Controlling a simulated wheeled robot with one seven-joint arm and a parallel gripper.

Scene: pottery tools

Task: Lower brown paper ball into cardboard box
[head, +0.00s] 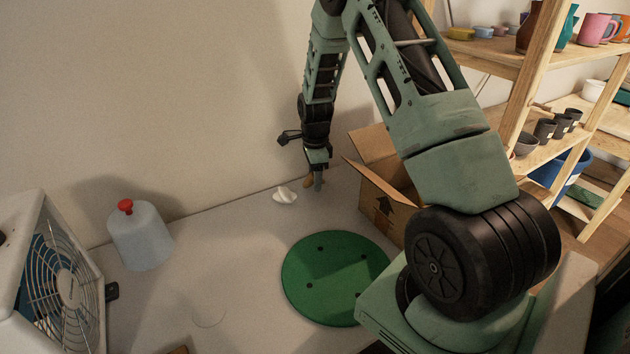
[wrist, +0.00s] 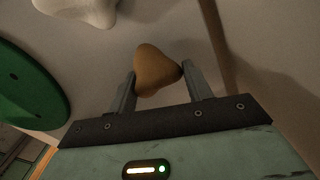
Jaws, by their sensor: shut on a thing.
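The brown paper ball (wrist: 157,70) sits between the two fingertips of my gripper (wrist: 158,82) in the wrist view, and the gripper is shut on it. In the head view the ball (head: 308,183) shows as a small brown spot beside the fingers of my gripper (head: 316,184). The cardboard box (head: 376,200) stands open at the back right of the table, with flaps spread and a dark arrow on its side. My gripper is just left of the box's left flap, not over the opening. My arm hides part of the box.
A white crumpled lump (head: 285,195) lies on the table just left of my gripper. A green round disc (head: 322,283) lies in front. A grey-white bottle with a red cap (head: 140,238) and a fan (head: 62,290) stand at left. Wooden shelves (head: 530,75) stand at right.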

